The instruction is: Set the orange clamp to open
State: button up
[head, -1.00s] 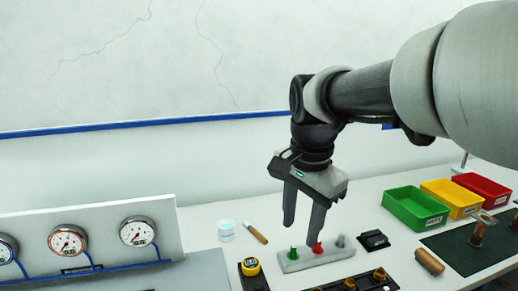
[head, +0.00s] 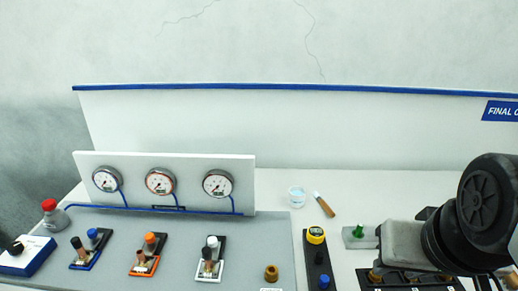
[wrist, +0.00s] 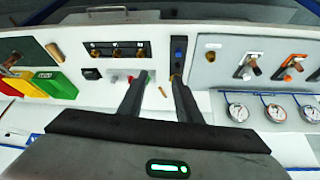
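The orange clamp (head: 145,266) sits on the grey panel at the left of the head view, between a blue-edged and a white-edged clamp. It has a dark plate, an orange-tipped lever and a copper-brown part; whether it is open or closed is hard to tell. It also shows at the right of the wrist view (wrist: 292,66). My gripper (wrist: 160,77) has its two dark fingers apart, with nothing held. In the head view my gripper body is at the lower right, well away from the clamp, with its fingers hidden.
The blue-edged clamp (head: 88,252) and the white-edged clamp (head: 209,262) flank the orange one. Three gauges (head: 160,182) stand on a white board behind.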

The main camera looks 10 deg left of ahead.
aim_at(151, 244)
jog(key=u, duration=1.8)
jog(key=i+j+z, duration=0.1)
jog(key=j, duration=0.25)
jog(key=i+j, duration=0.2)
jog(key=j, duration=0.15)
jog(key=i+j+z, duration=0.15)
jog(key=j, duration=0.2)
jog(key=i+j+z, duration=0.1)
jog(key=j, duration=0.25)
jog(key=i, duration=0.05)
